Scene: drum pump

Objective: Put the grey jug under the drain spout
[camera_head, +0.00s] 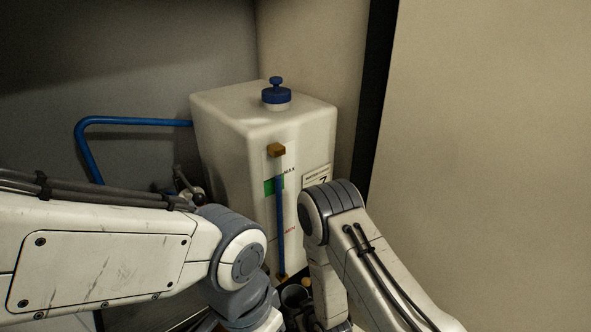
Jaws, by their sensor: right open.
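A grey round-rimmed vessel (294,295), which looks like the jug, shows at the bottom centre, low in front of the white tank (230,130). Its lower part is hidden by my arms and the frame edge. My right gripper (322,325) is at the bottom edge, just right of the vessel, pointing down. It is open, but its fingers are mostly cut off. I cannot tell whether it touches the vessel. My left arm reaches in from the left, and its gripper is below the frame. I cannot make out the drain spout.
The tank has a blue cap (276,95) on top and a blue level tube (281,235) on its front. A blue pipe (130,121) runs from its left side. Walls stand close behind and to the right (480,130). My two arms crowd the space before the tank.

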